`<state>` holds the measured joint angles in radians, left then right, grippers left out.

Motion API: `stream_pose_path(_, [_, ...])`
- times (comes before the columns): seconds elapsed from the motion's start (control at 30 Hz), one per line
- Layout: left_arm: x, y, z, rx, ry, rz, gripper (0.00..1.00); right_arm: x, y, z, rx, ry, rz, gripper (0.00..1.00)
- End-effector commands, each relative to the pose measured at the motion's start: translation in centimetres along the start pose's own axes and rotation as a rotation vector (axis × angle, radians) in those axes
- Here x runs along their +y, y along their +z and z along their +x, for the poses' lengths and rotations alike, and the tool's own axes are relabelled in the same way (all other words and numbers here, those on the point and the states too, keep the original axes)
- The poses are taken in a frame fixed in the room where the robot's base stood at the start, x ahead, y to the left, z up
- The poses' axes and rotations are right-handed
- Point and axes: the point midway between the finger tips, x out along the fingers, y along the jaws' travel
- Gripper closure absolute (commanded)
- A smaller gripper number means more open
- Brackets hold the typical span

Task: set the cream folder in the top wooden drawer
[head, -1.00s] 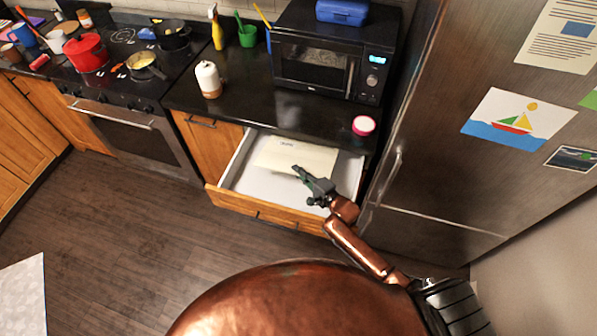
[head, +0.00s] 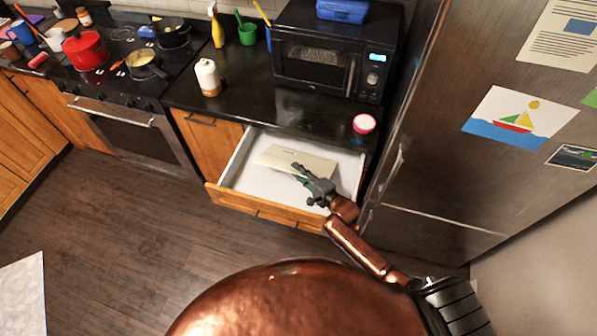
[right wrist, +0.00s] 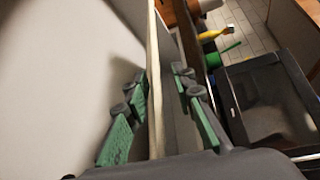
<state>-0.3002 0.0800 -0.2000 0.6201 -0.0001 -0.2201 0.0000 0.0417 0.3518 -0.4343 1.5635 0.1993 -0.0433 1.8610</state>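The cream folder (head: 285,158) is inside the open top wooden drawer (head: 262,210), toward the back of its pale interior. In the right wrist view the folder (right wrist: 155,85) shows edge-on as a thin strip between my fingers. My right gripper (head: 302,174) is over the drawer at the folder's front right. In the right wrist view, the green finger pads of the right gripper (right wrist: 160,108) stand apart with a gap on each side of the folder, so it is open around it. My left gripper is not in view.
The black counter (head: 255,105) lies above the drawer, with a microwave (head: 318,60), a pink-rimmed round container (head: 364,124) and a white bottle (head: 208,78). The fridge (head: 440,140) stands close on the right. The floor (head: 130,235) at left is mostly clear.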

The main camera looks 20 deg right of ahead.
Motion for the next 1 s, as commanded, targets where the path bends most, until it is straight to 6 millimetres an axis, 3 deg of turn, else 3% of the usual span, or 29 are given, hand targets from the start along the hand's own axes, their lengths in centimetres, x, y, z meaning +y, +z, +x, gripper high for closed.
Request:
stream_pose_path(0.33, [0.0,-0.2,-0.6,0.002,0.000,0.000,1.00,-1.4,0.2,-0.6,0.000,-0.001,-0.001,0.77])
stream_pose_path(0.7, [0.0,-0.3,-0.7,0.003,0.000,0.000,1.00,-1.1,0.1,-8.6,0.001,0.001,-0.001,0.77])
stream_pose_path(1.0, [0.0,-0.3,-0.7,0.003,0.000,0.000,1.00,-1.2,0.2,-12.0,0.000,-0.001,-0.001,0.77])
